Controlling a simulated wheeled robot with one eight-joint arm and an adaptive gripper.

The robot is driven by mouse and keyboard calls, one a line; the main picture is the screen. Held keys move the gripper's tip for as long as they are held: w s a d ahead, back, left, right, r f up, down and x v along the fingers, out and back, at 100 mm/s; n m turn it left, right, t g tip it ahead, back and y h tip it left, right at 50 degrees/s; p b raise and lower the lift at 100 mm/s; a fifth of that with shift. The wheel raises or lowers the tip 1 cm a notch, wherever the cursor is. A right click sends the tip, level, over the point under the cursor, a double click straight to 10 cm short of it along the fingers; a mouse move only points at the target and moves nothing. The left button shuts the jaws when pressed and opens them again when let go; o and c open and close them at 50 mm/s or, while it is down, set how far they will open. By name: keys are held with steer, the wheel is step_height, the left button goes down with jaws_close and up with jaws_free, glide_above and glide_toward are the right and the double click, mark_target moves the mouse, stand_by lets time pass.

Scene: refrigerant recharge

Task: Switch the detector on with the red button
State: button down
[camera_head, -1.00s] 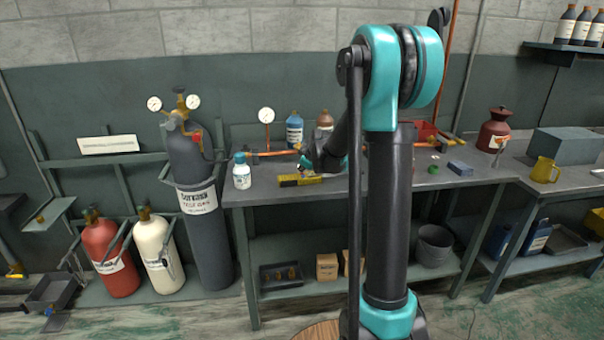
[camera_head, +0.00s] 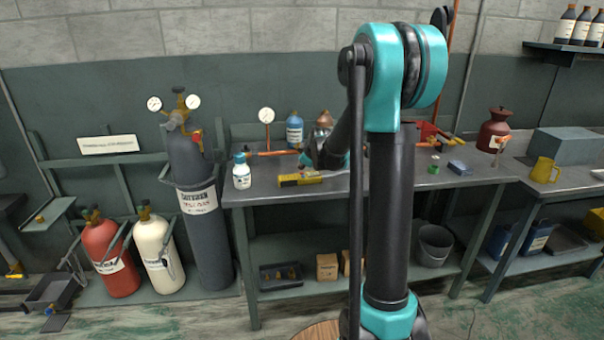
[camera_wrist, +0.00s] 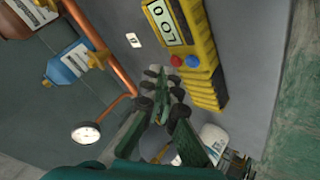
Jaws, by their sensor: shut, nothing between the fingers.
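The yellow detector (camera_head: 298,180) lies on the workbench, left of my arm in the head view. In the wrist view the detector (camera_wrist: 196,45) shows its face, with a pale display bearing dark digits. Its red button (camera_wrist: 176,61) sits below the display, beside a blue button (camera_wrist: 193,61). My gripper (camera_wrist: 163,78) is shut and empty. Its fingertips appear close to the red button, on its lower-left side in the wrist view. I cannot tell whether they touch it. In the head view my arm mostly hides the gripper.
The workbench (camera_head: 400,190) carries a white bottle (camera_head: 242,172) left of the detector and a blue bottle (camera_head: 294,130) behind it. A copper pipe with a gauge (camera_wrist: 85,133) runs close by the gripper. A green item (camera_head: 433,169) and blue box (camera_head: 457,167) lie to the right.

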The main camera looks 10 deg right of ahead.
mark_target(302, 174)
step_height(302, 174, up, 6)
stand_by(0.7)
stand_by(0.9)
